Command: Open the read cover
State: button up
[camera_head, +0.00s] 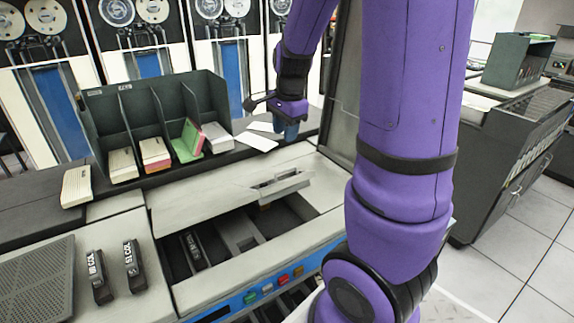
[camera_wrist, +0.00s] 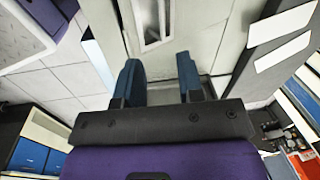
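The read cover (camera_head: 215,198) is a pale grey panel on the card machine, with a raised handle (camera_head: 280,184) near its right front. The cover stands tilted up, and a dark opening (camera_head: 225,240) with inner parts shows below its front edge. My gripper (camera_head: 291,132) is above the machine's back part, behind and above the handle, apart from it. In the wrist view the two blue fingers (camera_wrist: 160,78) are spread with nothing between them. A pale slotted piece, probably the handle, shows past them at the top (camera_wrist: 153,22).
A dark green rack (camera_head: 105,110) with card stacks stands behind left. Two white cards (camera_head: 256,141) lie on the dark ledge near my gripper. Two black labelled blocks (camera_head: 133,264) sit front left. Coloured buttons (camera_head: 267,288) line the front. My purple arm hides the right side.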

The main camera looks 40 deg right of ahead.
jog(key=shift+m, duration=0.8)
jog(key=f, duration=0.4)
jog(key=w+d+f, duration=0.1)
jog(key=f, duration=0.3)
jog(key=d+f, duration=0.1)
jog(key=f, duration=0.3)
jog(key=shift+w+d+f, duration=0.1)
jog(key=shift+w+f, duration=0.2)
grip_shut()
